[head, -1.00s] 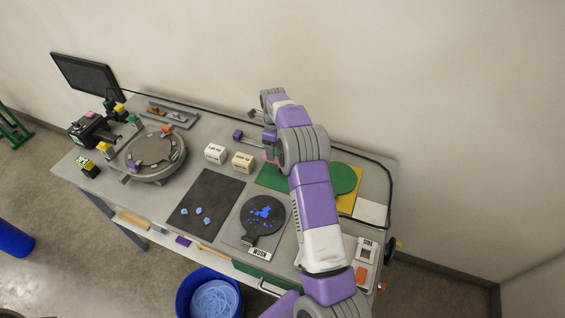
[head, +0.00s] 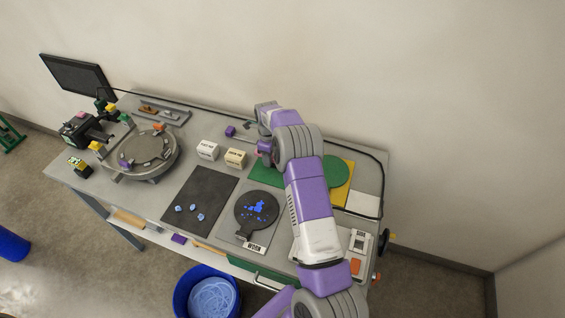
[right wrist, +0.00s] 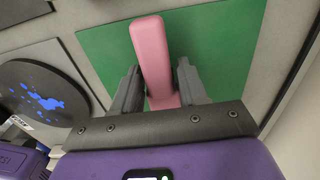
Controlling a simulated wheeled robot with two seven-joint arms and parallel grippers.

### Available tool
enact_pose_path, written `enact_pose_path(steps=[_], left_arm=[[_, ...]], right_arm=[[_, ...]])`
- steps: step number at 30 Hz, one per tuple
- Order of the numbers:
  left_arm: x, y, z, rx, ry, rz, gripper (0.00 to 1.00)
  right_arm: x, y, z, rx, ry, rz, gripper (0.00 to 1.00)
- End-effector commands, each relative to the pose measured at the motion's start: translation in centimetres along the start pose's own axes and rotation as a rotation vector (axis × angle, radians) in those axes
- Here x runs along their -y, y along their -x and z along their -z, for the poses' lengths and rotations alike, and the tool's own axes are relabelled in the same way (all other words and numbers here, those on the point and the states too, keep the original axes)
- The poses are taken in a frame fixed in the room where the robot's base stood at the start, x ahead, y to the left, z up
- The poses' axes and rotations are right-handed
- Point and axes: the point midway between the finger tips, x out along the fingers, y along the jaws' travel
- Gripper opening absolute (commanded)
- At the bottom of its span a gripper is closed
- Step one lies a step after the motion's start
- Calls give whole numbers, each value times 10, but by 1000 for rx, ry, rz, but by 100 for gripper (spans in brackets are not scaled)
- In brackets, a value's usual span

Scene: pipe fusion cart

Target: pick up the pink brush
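The pink brush (right wrist: 153,50) lies over the green mat (right wrist: 105,50) in the right wrist view. My right gripper (right wrist: 158,66) is open, with one dark finger on each side of the brush. Narrow gaps show between the fingers and the brush, so it does not look gripped. The brush's near end runs back toward the gripper's palm. In the head view my right arm and wrist reach over the green mat (head: 262,173) and hide the brush. My left gripper is not in view.
A dark round plate with blue bits (head: 257,210) and a black mat (head: 190,215) lie left of my arm. Two small boxes (head: 207,150) (head: 235,158) stand near the wrist. A small purple block (head: 230,131) sits behind them. A cable runs along the bench's back edge.

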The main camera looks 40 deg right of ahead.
Motion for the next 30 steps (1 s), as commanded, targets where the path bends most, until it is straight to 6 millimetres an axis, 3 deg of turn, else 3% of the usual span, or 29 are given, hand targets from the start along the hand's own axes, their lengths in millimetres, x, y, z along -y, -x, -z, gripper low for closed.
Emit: enact_pose_path(steps=[4, 13, 26, 30], left_arm=[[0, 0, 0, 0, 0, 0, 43], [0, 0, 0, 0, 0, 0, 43], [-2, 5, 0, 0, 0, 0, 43], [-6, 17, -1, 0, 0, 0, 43]], right_arm=[[0, 0, 0, 0, 0, 1, 12], [1, 10, 0, 2, 0, 3, 12], [0, 89, 0, 2, -1, 2, 12], [0, 112, 0, 1, 0, 2, 12]])
